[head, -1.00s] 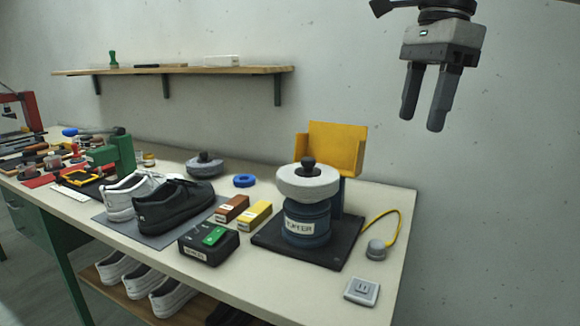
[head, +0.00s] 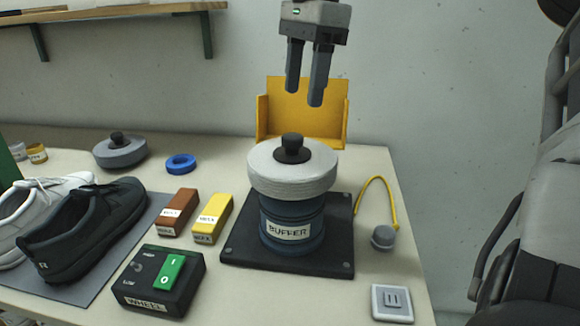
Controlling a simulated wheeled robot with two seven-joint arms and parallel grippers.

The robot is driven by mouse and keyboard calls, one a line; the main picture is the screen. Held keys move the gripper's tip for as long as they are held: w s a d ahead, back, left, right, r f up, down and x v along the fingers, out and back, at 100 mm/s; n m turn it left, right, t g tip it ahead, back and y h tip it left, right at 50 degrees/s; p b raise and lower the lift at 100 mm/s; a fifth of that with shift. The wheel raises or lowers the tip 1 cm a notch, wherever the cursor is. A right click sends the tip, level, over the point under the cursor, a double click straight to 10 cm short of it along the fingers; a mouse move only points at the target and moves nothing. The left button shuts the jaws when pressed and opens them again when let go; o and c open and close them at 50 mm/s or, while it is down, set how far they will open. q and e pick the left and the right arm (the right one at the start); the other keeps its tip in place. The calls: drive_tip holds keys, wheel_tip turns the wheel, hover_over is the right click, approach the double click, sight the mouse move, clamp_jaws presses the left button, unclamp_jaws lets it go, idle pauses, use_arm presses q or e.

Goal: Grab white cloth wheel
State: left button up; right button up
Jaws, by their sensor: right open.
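The white cloth wheel (head: 265,180) sits flat on top of the blue buffer (head: 275,218), with a dark knob (head: 292,149) at its centre. The buffer stands on a black base plate in the head view. My right gripper (head: 304,92) is open and empty, fingers pointing down. It appears above the wheel in the picture, in front of the yellow guard (head: 306,118), and does not touch the wheel. My left gripper is not in view.
A grey wheel (head: 122,154) with a dark knob lies at the back left. A brown block (head: 177,212), a yellow block (head: 212,218) and a wheel switch box (head: 158,282) stand left of the buffer. A yellow cord with a grey plug (head: 383,237) lies on the right. Shoes are on the left.

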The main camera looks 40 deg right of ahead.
sight(292, 136)
drive_tip(key=f, duration=0.5)
drive_tip(key=w+a+f, duration=0.1)
drive_tip(key=f, duration=0.1)
drive_tip(key=shift+f, duration=0.4)
drive_tip(key=shift+w, duration=0.1)
clamp_jaws()
